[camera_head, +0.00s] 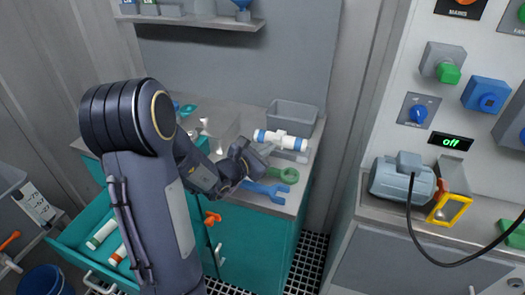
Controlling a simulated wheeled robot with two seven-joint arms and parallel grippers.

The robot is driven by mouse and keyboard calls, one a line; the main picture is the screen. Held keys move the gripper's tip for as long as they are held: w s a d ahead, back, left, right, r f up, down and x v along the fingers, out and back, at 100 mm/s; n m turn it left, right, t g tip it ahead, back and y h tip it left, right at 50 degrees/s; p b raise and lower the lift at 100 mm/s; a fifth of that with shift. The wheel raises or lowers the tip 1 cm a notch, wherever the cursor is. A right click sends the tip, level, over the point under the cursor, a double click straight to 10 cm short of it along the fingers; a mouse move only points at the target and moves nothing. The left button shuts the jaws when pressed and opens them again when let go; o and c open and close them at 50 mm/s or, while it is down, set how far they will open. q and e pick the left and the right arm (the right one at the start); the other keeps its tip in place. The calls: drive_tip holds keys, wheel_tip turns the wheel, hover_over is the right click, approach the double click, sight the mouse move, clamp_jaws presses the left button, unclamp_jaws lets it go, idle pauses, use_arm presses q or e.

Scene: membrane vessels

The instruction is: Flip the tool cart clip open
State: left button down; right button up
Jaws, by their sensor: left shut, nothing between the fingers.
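The tool cart has a grey top and teal sides (262,245). A white cylinder with blue bands (281,140) lies at the back right of its top. A grey block-like holder (291,155) sits just in front of the cylinder; I cannot tell whether this is the clip or whether it is open. My left gripper (264,152) is shut and empty, its tips close to the cylinder's left end and the holder. I cannot tell whether they touch. My left arm hides much of the cart's left part. My right gripper is out of view.
A green ring-ended tool (283,174) and a blue wrench (266,191) lie below the gripper. A grey bin (292,116) stands behind. An open teal drawer (72,240) holds capped cylinders. A pump (402,180) stands on the right-hand counter.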

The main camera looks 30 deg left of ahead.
use_arm(q)
drive_tip(key=shift+r+p, duration=0.3)
drive_tip(key=shift+p, duration=0.2)
drive_tip(key=shift+w+r+g+p, duration=0.2)
drive_tip(key=shift+r+g+p, duration=0.5)
drive_tip(key=shift+p, duration=0.9)
drive_tip(key=shift+w+a+r+n+g+p, duration=0.25)
drive_tip(key=shift+w+r+g+p, duration=0.25)
drive_tip(key=shift+w+r+p, duration=0.5)
drive_tip(key=shift+w+a+r+n+g+p, duration=0.2)
drive_tip(key=shift+w+r+g+p, duration=0.3)
drive_tip(key=shift+w+r+p, duration=0.5)
drive_tip(key=shift+w+a+r+n+g+p, duration=0.2)
drive_tip(key=shift+w+r+g+p, duration=0.4)
drive_tip(key=shift+p, duration=0.6)
drive_tip(key=shift+w+a+r, duration=0.2)
drive_tip(key=shift+w+r, duration=0.1)
drive_tip(key=shift+w, duration=0.45)
drive_tip(key=shift+w+a+r, duration=0.2)
drive_tip(key=shift+w+r, duration=0.05)
drive_tip(key=shift+w, duration=0.45)
drive_tip(key=shift+w+a+p, duration=0.15)
drive_tip(key=shift+w+p, duration=0.35)
drive_tip(key=shift+w, duration=0.2)
drive_tip(key=shift+w+a+p, duration=0.15)
drive_tip(key=shift+w+p, duration=0.35)
drive_tip(key=shift+w, duration=0.2)
